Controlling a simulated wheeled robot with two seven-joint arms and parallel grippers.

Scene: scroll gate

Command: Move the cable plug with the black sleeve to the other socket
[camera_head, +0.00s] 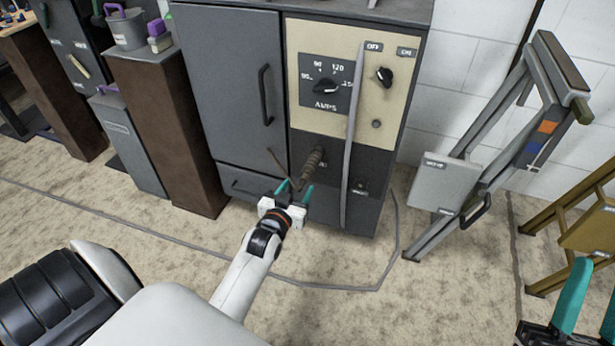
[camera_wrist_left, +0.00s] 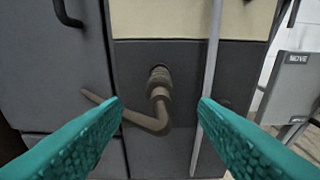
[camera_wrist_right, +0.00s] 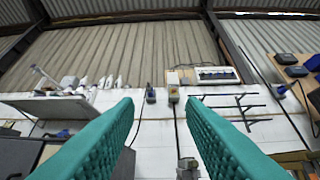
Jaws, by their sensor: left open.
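The cable plug (camera_head: 313,163) sits in a socket on the cabinet's dark lower panel. It has a ribbed, dark brownish sleeve, and its bent tail runs down and to the left in the left wrist view (camera_wrist_left: 158,88). A second, small dark socket (camera_head: 360,188) lies to the right, past a grey vertical bar. My left gripper (camera_head: 294,190) is open in front of the panel, just below the plug. In the left wrist view the plug shows between the fingertips, with no visible grip on it. My right gripper (camera_head: 596,290) is open and empty at the lower right, away from the cabinet.
The grey vertical bar (camera_head: 350,130) runs down the cabinet front between the two sockets. A door handle (camera_head: 265,95) juts out at the left. A grey folding stand (camera_head: 445,185) is at the right. A thin cable (camera_head: 340,287) lies on the floor.

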